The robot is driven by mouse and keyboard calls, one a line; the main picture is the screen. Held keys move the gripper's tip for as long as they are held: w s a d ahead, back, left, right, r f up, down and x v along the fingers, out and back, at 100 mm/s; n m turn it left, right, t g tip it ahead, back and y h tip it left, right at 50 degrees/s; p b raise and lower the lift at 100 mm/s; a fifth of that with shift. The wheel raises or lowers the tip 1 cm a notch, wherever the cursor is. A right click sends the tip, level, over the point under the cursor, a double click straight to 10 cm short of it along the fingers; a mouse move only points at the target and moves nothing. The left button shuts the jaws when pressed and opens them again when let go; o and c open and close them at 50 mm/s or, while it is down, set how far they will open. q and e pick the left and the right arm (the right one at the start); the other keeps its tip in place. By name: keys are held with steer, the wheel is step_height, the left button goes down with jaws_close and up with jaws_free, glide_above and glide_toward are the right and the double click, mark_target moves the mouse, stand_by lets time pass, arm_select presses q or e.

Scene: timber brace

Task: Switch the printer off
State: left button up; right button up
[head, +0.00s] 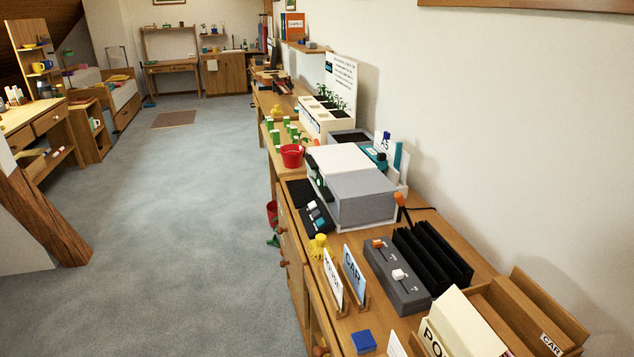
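What looks like the printer, a white and grey box (362,195), stands on the long wooden counter along the right wall. A small black panel (318,218) with white and teal parts is at its front left. An orange-topped piece (402,201) stands upright at its right end, and a dark cable runs from there along the counter. Nearer, a dark grey box (397,275) carries an orange slider knob and a white slider knob with small marks beside them. I cannot read which control belongs to the printer. Neither of my grippers is in view.
A black slotted rack (432,255), word cards in wooden holders (344,285), a blue block (363,342) and wooden card trays (535,310) crowd the near counter. A red pot (292,155) and planter (325,120) are farther along. The grey carpet (185,220) is open. A timber post (45,220) leans at left.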

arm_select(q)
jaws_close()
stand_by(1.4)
